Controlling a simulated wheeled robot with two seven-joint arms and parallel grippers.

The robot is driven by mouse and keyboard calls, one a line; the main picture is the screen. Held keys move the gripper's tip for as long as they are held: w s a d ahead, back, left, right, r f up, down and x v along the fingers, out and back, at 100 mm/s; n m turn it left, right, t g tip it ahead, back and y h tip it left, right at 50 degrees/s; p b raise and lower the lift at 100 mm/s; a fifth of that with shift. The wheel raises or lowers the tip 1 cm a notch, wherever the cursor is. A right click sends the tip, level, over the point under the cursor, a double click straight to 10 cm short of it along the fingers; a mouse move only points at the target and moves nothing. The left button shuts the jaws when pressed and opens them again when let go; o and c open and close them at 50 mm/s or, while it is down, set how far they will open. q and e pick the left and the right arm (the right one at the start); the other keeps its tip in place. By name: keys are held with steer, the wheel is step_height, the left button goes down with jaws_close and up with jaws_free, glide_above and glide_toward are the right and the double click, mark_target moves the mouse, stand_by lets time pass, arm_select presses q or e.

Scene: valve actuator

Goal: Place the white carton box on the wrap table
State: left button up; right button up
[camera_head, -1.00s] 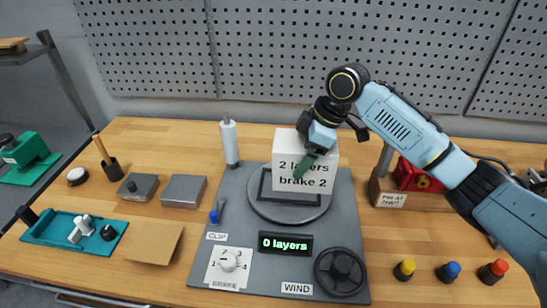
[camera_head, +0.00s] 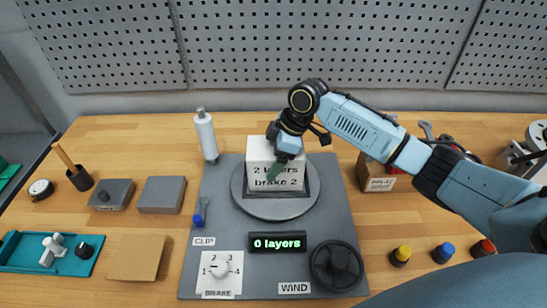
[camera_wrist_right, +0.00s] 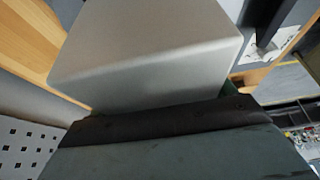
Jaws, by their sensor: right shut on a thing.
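The white carton box (camera_head: 262,152), labelled "2 layers brake 2", is over the round turntable of the grey wrap table (camera_head: 222,262). In the head view it appears within the dark square frame on the turntable (camera_head: 243,203); whether its base touches is hard to tell. My right gripper (camera_head: 283,165) is shut on the box from its upper right side, a green finger crossing the label. In the right wrist view the box (camera_wrist_right: 150,50) fills the space beyond the gripper, its face plain. My left gripper is not in view.
The wrap table has a display reading "0 layers" (camera_head: 277,243), a brake dial (camera_head: 220,266) and a black wind wheel (camera_head: 336,265). A white roll (camera_head: 206,135) stands behind its left corner. Grey blocks (camera_head: 161,195) lie left; coloured buttons (camera_head: 443,253) are at right. A pegboard rises behind.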

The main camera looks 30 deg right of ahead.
steer(key=shift+w+f, duration=0.1)
steer(key=shift+f, duration=0.1)
steer(key=o, duration=1.3)
steer(key=shift+f, duration=0.1)
steer(key=shift+o, duration=0.2)
steer(key=v, duration=1.2)
steer(key=shift+a, duration=0.1)
